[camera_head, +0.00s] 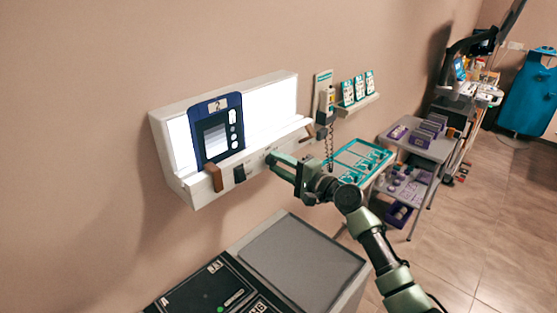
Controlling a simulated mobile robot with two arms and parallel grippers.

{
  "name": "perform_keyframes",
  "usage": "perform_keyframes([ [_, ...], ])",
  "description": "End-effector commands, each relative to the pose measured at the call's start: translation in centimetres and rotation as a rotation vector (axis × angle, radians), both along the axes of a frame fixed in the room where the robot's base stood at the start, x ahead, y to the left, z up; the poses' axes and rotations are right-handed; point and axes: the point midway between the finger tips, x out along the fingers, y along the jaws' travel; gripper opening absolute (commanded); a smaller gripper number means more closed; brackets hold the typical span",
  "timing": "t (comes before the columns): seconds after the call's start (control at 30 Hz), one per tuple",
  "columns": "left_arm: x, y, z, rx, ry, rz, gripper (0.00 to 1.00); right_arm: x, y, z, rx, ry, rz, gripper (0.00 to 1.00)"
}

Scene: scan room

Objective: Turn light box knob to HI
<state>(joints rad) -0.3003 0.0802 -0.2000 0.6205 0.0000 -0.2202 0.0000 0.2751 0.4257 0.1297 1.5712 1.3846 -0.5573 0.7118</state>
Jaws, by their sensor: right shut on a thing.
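The light box (185,187) is a white wall-mounted box with a lit panel. A dark switch (239,173) sits on its front lower strip. My right gripper (271,158) reaches in from the lower right. Its fingertips are at the front strip, to the right of the switch, shut on what appears to be the knob there. The knob is mostly hidden by the fingers, and its marks are too small to read. My left gripper is not in view.
A dark blue framed device (218,128) stands against the lit panel. Below is a counter with a grey pad (303,262) and a black panel (205,295). A teal tray rack (360,158) and a grey cart (428,146) stand to the right. The floor at right is clear.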

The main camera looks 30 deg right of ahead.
Motion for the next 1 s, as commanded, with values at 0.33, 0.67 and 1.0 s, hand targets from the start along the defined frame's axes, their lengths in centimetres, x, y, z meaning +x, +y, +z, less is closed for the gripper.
perform_keyframes([
  [0.33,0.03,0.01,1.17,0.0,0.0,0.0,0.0,-0.01,-0.05,-0.04,0.165,0.06,-0.001,0.0],
  [0.67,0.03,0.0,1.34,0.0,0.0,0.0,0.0,-0.02,-0.06,-0.16,0.207,0.074,-0.001,0.0],
  [1.0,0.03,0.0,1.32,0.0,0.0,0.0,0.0,-0.02,-0.04,-0.19,0.207,0.074,-0.001,0.39],
])
